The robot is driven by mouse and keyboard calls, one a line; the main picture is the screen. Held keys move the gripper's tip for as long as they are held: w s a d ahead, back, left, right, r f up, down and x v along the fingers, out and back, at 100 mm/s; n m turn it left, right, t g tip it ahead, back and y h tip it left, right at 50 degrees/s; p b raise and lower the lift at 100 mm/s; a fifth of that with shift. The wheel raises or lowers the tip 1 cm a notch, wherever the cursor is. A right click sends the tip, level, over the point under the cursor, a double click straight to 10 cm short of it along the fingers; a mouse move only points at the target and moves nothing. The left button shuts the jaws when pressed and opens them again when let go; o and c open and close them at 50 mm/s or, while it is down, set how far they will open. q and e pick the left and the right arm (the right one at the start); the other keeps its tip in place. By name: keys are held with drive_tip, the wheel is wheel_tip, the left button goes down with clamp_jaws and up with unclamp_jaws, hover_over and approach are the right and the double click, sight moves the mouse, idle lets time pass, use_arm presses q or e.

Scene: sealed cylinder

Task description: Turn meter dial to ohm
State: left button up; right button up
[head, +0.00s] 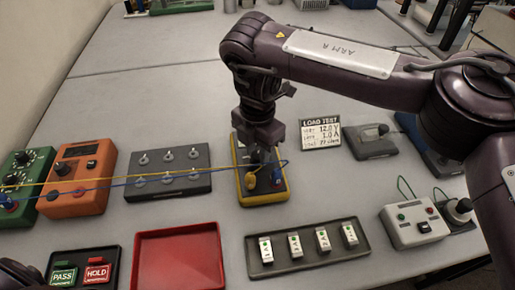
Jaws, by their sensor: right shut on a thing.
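The meter (264,198) is a dark unit with a yellow border, lying on the table at the middle of the head view. A yellow lead and a blue lead run from it to the left. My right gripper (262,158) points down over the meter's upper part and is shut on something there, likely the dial. The gripper hides the dial, so its setting cannot be read. A small part of my left arm shows at the bottom left corner; its gripper is out of view.
An orange device (78,178) and a green device (22,184) stand left, beside a grey switch box (168,186). In front lie a red tray (180,262) and a dark tray of several white modules (308,266). A load test card (320,134) stands behind right. A white box (413,232) sits right.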

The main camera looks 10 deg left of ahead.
sight(258, 154)
drive_tip(key=shift+w+r, duration=0.1)
idle(0.4)
drive_tip(key=o, duration=1)
drive_tip(key=shift+c, duration=0.2)
wheel_tip(258, 154, up, 8)
drive_tip(key=shift+f, duration=0.15)
